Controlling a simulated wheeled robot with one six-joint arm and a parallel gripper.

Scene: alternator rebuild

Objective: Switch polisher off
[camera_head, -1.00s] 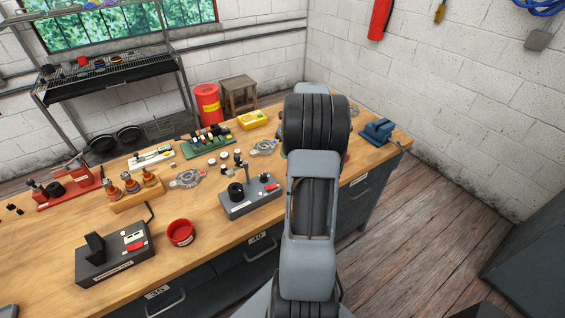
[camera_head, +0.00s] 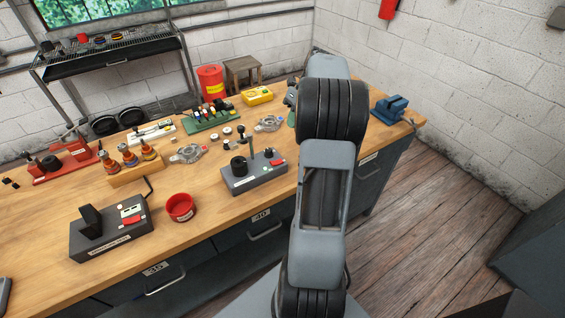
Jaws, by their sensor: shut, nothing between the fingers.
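A grey machine (camera_head: 262,180) sits near the bench's front edge in the middle. It carries a black round part, upright posts, and a green and a red button on its right end; it looks like the polisher, though its label is too small to read. A second dark grey box (camera_head: 103,243) with a black upright block and a red switch sits at front left. I cannot tell the state of either switch.
A red bowl (camera_head: 180,208) sits between the two boxes. Behind are metal housings (camera_head: 188,154), a wooden block with copper-wound parts (camera_head: 136,172), a green rack (camera_head: 212,117), a yellow box (camera_head: 257,95) and a blue vise (camera_head: 390,108). The bench (camera_head: 215,205) is bare around the bowl.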

